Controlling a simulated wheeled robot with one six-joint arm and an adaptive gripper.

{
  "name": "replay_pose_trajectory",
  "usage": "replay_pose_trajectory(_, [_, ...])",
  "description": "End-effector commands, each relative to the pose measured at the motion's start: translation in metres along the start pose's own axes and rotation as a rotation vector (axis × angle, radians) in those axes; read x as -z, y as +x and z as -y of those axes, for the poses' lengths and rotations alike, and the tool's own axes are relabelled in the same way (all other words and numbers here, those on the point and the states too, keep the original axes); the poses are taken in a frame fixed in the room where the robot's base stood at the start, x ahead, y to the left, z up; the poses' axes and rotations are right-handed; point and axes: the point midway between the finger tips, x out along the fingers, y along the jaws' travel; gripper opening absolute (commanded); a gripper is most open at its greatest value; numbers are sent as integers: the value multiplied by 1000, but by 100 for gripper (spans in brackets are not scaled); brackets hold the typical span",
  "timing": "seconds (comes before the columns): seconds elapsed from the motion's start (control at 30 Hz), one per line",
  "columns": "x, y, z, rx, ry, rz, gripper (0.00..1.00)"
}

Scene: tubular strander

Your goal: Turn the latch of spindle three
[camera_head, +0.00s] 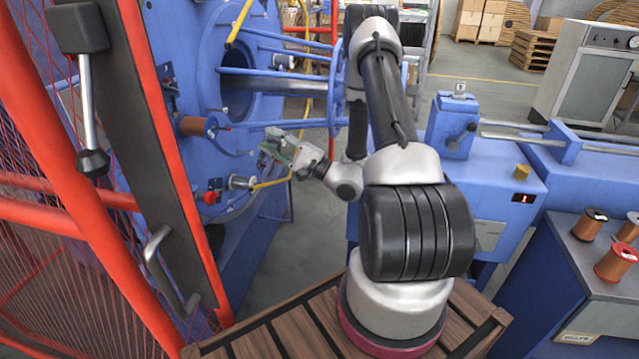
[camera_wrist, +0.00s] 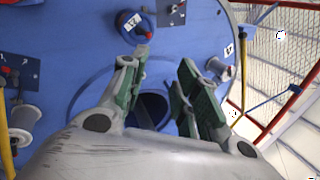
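The blue spindle disc (camera_head: 215,90) stands at left in the head view and fills most of the wrist view (camera_wrist: 80,40). Another dark plate (camera_wrist: 22,70) with a red mark is at left, above a pale spool (camera_wrist: 26,122). The plate numbers are too small to read surely, so I cannot tell which is spindle three. My gripper (camera_head: 283,148) is open and empty before the disc; its green-padded fingers are apart (camera_wrist: 162,80).
In the head view, an orange guard frame (camera_head: 45,120) with a door handle (camera_head: 160,265) is at left. Blue rods (camera_head: 280,45) and a yellow bar (camera_head: 275,183) are near my gripper. A blue machine bed (camera_head: 500,185) is at right, beside a cabinet with copper spools (camera_head: 617,262).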

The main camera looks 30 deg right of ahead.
Motion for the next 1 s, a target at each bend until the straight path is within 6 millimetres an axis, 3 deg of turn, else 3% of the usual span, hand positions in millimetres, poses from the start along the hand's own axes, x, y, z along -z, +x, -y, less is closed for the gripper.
replay_pose_trajectory(0.03, [-3,-1,-14,-8,28,1,31])
replay_pose_trajectory(0.17, [-12,-1,-42,-31,83,9,31])
replay_pose_trajectory(0.7, [-16,120,-45,-33,80,17,31])
replay_pose_trajectory(1.0, [-20,125,-29,-317,55,-90,31])
